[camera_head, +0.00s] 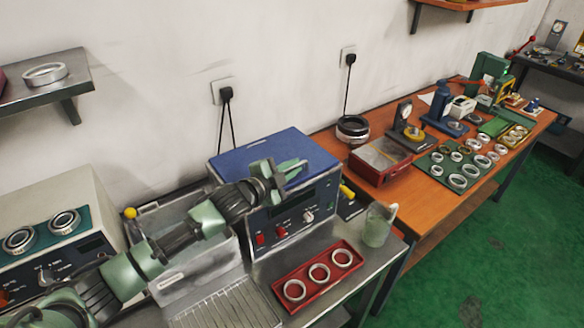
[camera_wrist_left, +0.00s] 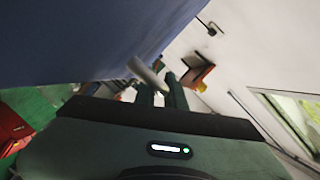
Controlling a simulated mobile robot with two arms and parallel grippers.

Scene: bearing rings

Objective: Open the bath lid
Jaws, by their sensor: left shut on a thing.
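The bath (camera_head: 295,215) is a box with a dark front panel, red and grey knobs and a blue lid (camera_head: 240,150) that looks flat on top. My left gripper (camera_head: 293,170) reaches in from the left over the front part of the lid. In the left wrist view, the lid's blue surface (camera_wrist_left: 90,40) fills the upper left, and a pale bar-like handle (camera_wrist_left: 148,75) lies at my left fingers (camera_wrist_left: 160,92). The gripper is shut on this handle. The arm and gripper hide part of the lid and panel. My right gripper is not in view.
A metal basin (camera_head: 195,285) stands left of the bath. A red tray (camera_head: 322,272) with several rings and a glass beaker (camera_head: 377,226) stand in front and to the right. A wooden bench (camera_head: 425,210) with tools and rings is further right. A wall shelf (camera_head: 60,82) is upper left.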

